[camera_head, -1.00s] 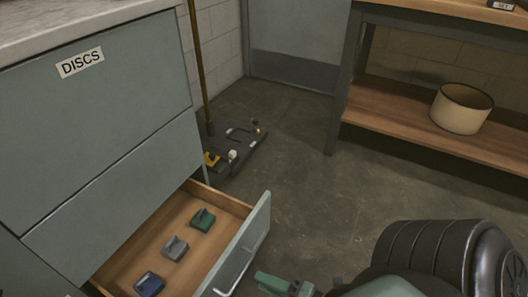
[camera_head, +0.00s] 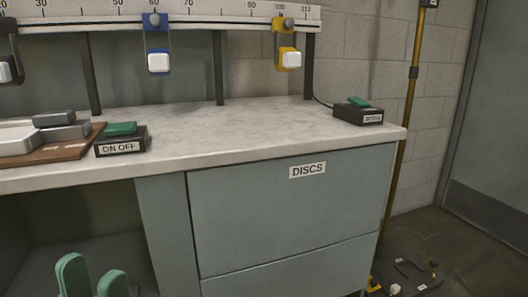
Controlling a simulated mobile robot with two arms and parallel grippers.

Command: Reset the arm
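My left gripper (camera_head: 93,280) shows at the bottom left, in front of the open space under the counter. Its two green fingertips stand upright and apart, with nothing visible between them. The rest of my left arm is below the picture. My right gripper and arm are out of view.
The pale counter (camera_head: 225,133) carries a black ON OFF box (camera_head: 121,146), a brown tray (camera_head: 60,151) with grey blocks, and another black box (camera_head: 358,115). A ruled rail (camera_head: 200,22) hangs above. The DISCS cabinet (camera_head: 285,215) is below; a dark floor base (camera_head: 412,268) stands to its right.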

